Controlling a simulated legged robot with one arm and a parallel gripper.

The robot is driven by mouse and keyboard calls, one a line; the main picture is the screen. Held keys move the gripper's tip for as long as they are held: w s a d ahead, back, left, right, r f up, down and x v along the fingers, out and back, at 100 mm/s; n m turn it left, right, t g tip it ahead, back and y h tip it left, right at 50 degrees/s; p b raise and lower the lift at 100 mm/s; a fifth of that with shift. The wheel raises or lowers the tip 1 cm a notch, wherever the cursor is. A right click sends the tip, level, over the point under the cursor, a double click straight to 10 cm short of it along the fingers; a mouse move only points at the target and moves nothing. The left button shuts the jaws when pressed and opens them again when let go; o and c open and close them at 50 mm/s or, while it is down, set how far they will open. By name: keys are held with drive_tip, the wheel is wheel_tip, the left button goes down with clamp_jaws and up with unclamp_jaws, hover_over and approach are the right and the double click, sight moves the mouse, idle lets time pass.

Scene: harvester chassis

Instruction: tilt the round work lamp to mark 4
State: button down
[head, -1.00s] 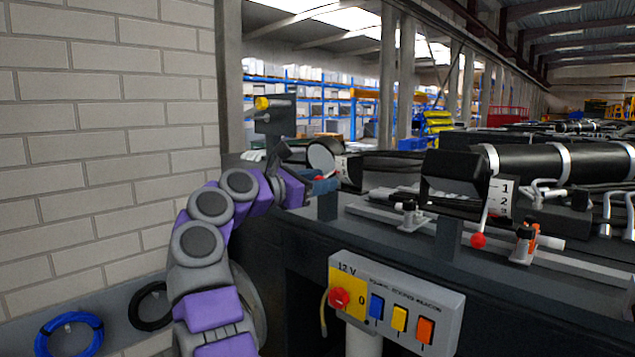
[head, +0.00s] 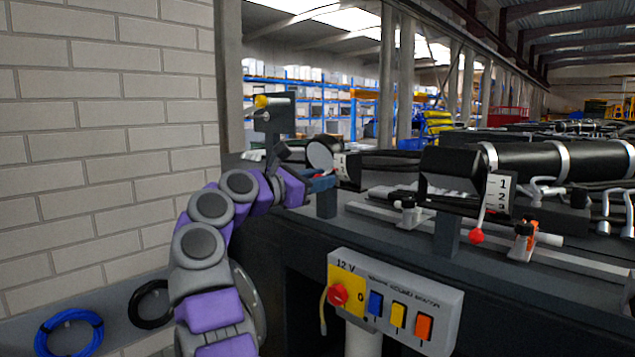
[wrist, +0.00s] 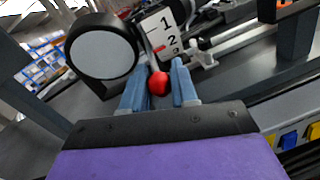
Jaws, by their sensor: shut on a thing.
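The round work lamp (head: 320,154) has a pale disc face in a black ring and stands just beyond my gripper (head: 322,182). In the wrist view the lamp (wrist: 103,52) is at the upper left. Its white scale plate (wrist: 163,34) shows 1, 2 and part of a 3; a small red mark lies at its left side, near the 2. My gripper's blue fingers (wrist: 159,88) are shut on the red ball (wrist: 158,83) of the lamp's lever. Mark 4 is not visible.
A second, box-shaped black lamp (head: 450,172) with its own scale plate (head: 499,190) and red ball (head: 477,237) stands to the right. A switch box (head: 395,302) is on the chassis front. A brick wall (head: 110,130) rises at the left.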

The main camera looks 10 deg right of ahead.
drive_tip(key=w+d+f+m+t+h+b, duration=0.1)
drive_tip(key=w+d+f+t+h+b, duration=0.1)
drive_tip(key=f+h+b, duration=0.3)
drive_tip(key=d+b, duration=0.1)
drive_tip(key=b, duration=0.2)
drive_tip(key=shift+w+f+h+b, duration=0.3)
drive_tip(key=shift+b, duration=0.1)
drive_tip(key=shift+w+d+f, duration=0.15)
drive_tip(key=shift+d, duration=0.15)
drive_tip(key=c, duration=1.3)
unclamp_jaws()
drive_tip(key=o, duration=0.3)
drive_tip(key=shift+w+d+f, duration=0.1)
drive_tip(key=shift+w, duration=0.25)
drive_tip(key=shift+o, duration=0.5)
drive_tip(key=shift+s+r, duration=0.2)
drive_tip(key=shift+s, duration=0.1)
drive_tip(key=b+v, duration=0.3)
drive_tip(key=v, duration=1.4)
drive_tip(key=shift+f+b, duration=0.25)
drive_tip(key=shift+b, duration=0.05)
